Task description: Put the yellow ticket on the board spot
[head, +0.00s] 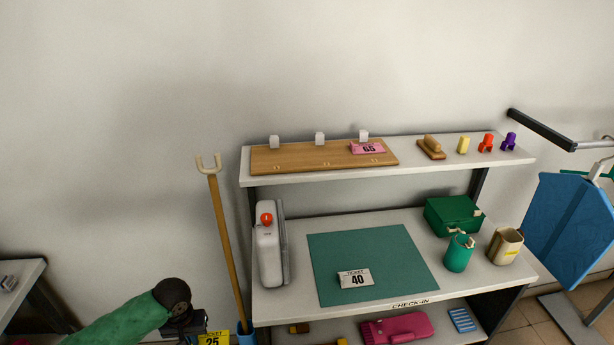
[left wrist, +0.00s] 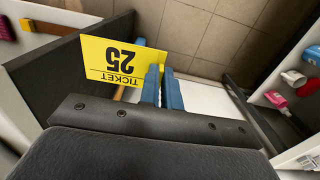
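The yellow ticket (head: 213,340), printed 25, is at the bottom edge of the head view, partly cut off. It also shows in the left wrist view (left wrist: 115,62), reading "TICKET 25" upside down. My left gripper (head: 190,326) is beside it, low and left of the shelf unit. In the left wrist view its blue fingers (left wrist: 161,88) are close together on the ticket's edge. The wooden board (head: 300,158) lies on the upper shelf, with several white blocks along its back and small brass-coloured hooks in front. A pink ticket (head: 368,148), printed 65, is on its right end. My right gripper is out of view.
A forked wooden pole (head: 226,240) stands between my left arm and the shelf unit. The board's left and middle parts are clear.

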